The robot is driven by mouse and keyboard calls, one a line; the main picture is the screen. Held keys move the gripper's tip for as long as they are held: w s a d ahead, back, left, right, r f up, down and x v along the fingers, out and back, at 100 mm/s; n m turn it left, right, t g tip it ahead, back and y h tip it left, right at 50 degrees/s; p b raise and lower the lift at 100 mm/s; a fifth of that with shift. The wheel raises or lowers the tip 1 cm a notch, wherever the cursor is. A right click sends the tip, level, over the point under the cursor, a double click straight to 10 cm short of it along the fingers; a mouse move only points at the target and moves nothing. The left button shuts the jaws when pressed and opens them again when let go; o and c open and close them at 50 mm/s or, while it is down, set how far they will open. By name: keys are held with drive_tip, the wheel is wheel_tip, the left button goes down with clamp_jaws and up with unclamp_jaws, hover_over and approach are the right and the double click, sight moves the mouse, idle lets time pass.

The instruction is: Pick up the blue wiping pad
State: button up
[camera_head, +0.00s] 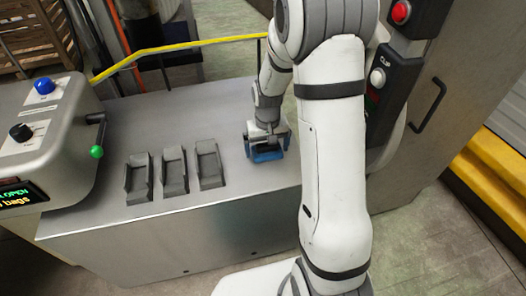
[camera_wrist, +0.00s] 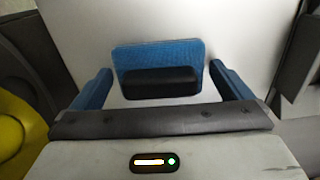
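The blue wiping pad (camera_wrist: 158,55) has a black handle (camera_wrist: 160,82) on top and lies on the grey metal worktop. In the wrist view it sits centred ahead of my gripper (camera_wrist: 160,80). The two blue-tipped fingers are spread wide, one on each side of the handle, with a gap left and right, so the handle is not gripped. In the head view my gripper (camera_head: 267,134) points down at the worktop, right of the grey holders. Blue shows low at it, but I cannot tell pad from fingertips there.
Several grey holders (camera_head: 174,171) stand in a row on the metal worktop (camera_head: 225,105). At left is a machine (camera_head: 45,140) with a green-tipped lever (camera_head: 97,151). At right is a control column (camera_head: 393,80) with a red button (camera_head: 401,12). A yellow bar (camera_head: 180,46) runs behind.

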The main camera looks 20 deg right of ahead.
drive_tip(key=c, duration=0.8)
drive_tip(key=shift+o, duration=0.2)
drive_tip(key=shift+r, duration=0.15)
wheel_tip(320, 180, up, 10)
drive_tip(key=shift+f+p, duration=0.1)
drive_tip(key=shift+p, duration=0.55)
